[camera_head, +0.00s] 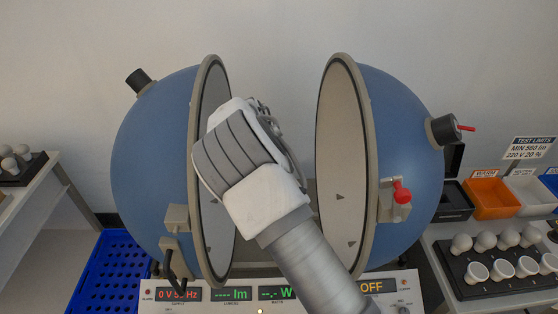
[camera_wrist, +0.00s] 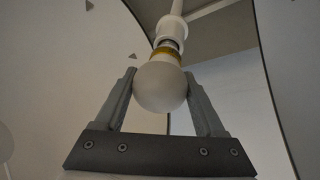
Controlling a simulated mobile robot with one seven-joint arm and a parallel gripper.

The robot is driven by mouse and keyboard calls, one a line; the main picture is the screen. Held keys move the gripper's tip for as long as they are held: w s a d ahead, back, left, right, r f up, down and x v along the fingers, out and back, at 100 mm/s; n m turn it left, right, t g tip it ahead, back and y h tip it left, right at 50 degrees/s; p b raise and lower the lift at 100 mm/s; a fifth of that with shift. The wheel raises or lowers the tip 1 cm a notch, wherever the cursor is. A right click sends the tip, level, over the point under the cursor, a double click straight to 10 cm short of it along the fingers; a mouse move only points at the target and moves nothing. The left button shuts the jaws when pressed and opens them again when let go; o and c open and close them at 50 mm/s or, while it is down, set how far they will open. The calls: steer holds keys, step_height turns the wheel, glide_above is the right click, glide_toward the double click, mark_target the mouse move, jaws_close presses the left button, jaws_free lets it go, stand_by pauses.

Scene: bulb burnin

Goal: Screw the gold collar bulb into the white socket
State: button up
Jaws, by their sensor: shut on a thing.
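In the wrist view my gripper (camera_wrist: 160,97) is shut on a white round bulb (camera_wrist: 160,88), with one finger on each side of the globe. The bulb has a gold collar (camera_wrist: 165,54). The collar end points at the white socket (camera_wrist: 171,30), which sits on a pale post. A narrow metallic band shows between collar and socket. I cannot tell how deep the bulb's base sits in the socket. In the head view my wrist and arm stand between the two open sphere halves and hide the gripper tips, bulb and socket.
The left blue half-sphere (camera_head: 155,150) and right blue half-sphere (camera_head: 405,140) stand open close around my arm. A red-knobbed latch (camera_head: 402,192) is on the right one. Bulb trays (camera_head: 500,285), an orange bin (camera_head: 491,198) and a blue crate (camera_head: 105,275) lie around. A meter panel is in front.

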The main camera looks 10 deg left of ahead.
steer(key=m, duration=0.2)
steer(key=m+g+h, duration=0.1)
steer(key=m, duration=0.1)
steer(key=shift+m+g, duration=0.3)
steer(key=m, duration=0.2)
steer(key=m+g, duration=0.1)
steer(key=m, duration=0.1)
steer(key=shift+s+g+h+p, duration=0.1)
steer(key=shift+g+h+p, duration=0.2)
steer(key=shift+h+p, duration=0.1)
steer(key=o, duration=1.2)
steer(key=shift+f, duration=0.1)
